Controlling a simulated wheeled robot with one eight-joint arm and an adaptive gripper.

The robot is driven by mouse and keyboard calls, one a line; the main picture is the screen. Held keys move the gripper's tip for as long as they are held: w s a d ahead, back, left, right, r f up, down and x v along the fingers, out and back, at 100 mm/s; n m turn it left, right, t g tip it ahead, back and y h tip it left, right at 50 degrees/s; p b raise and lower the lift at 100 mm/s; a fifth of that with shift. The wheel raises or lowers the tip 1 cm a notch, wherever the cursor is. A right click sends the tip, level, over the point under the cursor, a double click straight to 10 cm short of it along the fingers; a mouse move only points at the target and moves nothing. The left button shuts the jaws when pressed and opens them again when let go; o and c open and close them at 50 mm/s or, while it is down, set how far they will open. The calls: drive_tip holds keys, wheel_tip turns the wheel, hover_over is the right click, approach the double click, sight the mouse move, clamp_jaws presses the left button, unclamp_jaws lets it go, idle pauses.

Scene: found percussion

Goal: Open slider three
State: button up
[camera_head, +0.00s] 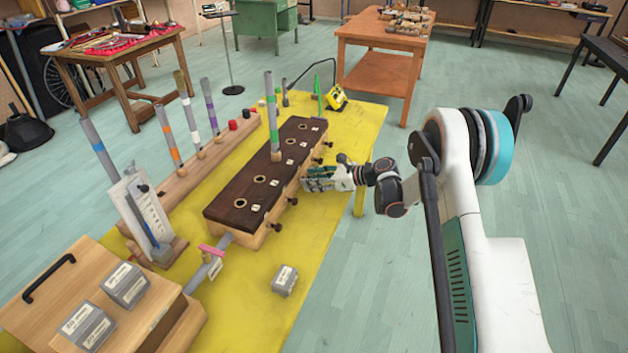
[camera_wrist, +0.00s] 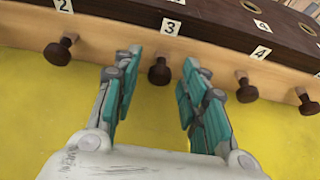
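The wooden box with a dark top (camera_head: 237,190) stands on the yellow table and has several dark round knobs along its right side. In the wrist view, the knob of slider three (camera_wrist: 159,71) sits below the label "3" (camera_wrist: 171,27) on the pale front face. My gripper (camera_wrist: 161,78) is open, with one teal-padded finger on each side of this knob. Gaps show between the knob and both fingers. In the head view my gripper (camera_head: 318,179) is at the box's right side and hides the knob there.
The knob below label "2" (camera_wrist: 58,50) is left of my fingers, and another knob (camera_wrist: 247,92) is close to the right finger. A green-banded tube (camera_head: 271,115) stands upright in the box top. A grey block (camera_head: 285,280) lies on the yellow table (camera_head: 290,320).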

clamp_jaws()
drive_tip(key=shift+s+d, duration=0.25)
drive_tip(key=shift+d, duration=0.5)
drive_tip(key=shift+s+d, duration=0.25)
drive_tip(key=shift+d, duration=0.45)
unclamp_jaws()
drive_tip(key=v, duration=1.2)
drive_tip(key=shift+w, duration=0.1)
